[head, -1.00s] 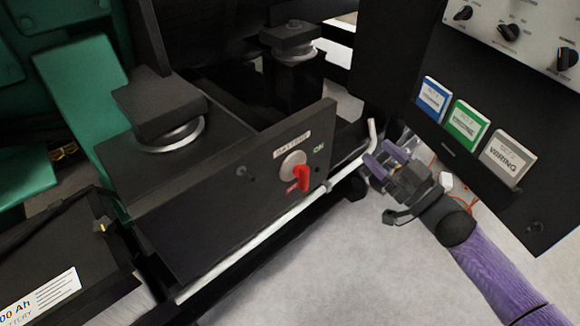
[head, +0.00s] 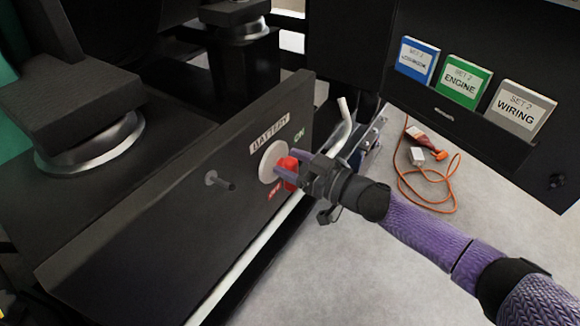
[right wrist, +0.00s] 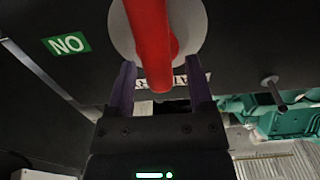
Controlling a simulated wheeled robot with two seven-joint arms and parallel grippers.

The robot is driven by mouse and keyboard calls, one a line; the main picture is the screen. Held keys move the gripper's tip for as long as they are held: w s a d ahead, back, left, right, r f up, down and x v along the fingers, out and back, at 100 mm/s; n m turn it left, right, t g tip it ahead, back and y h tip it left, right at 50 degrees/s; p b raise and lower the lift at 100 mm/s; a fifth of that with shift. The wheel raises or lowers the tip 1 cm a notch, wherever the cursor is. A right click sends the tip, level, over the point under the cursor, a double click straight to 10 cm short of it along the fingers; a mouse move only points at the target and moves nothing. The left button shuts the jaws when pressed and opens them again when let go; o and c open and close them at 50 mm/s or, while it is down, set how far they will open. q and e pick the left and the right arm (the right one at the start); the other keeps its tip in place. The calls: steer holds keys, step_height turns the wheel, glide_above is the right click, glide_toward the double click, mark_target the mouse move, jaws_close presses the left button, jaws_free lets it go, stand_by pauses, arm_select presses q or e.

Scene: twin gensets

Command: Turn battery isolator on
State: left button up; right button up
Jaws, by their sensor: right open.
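The battery isolator is a red handle (head: 288,170) on a round pale disc (head: 270,161), set in a black panel (head: 150,235) under a BATTERY label (head: 270,134). A green ON label (head: 299,133) is above right of it and a red OFF label (head: 274,193) below. My right gripper (head: 287,168) is at the handle, its fingers partly covering it. In the right wrist view the red handle (right wrist: 150,45) runs between the two open purple fingers (right wrist: 160,88), with gaps on both sides. My left gripper is not in view.
A dark stud (head: 220,181) sticks out of the panel left of the isolator. A bent pale bar (head: 341,128) rises behind my right gripper. Blue, green and grey booklets (head: 464,82) stand in a black holder at right.

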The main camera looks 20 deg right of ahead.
steer(key=shift+w+a, duration=0.1)
steer(key=shift+c, duration=0.7)
jaws_close()
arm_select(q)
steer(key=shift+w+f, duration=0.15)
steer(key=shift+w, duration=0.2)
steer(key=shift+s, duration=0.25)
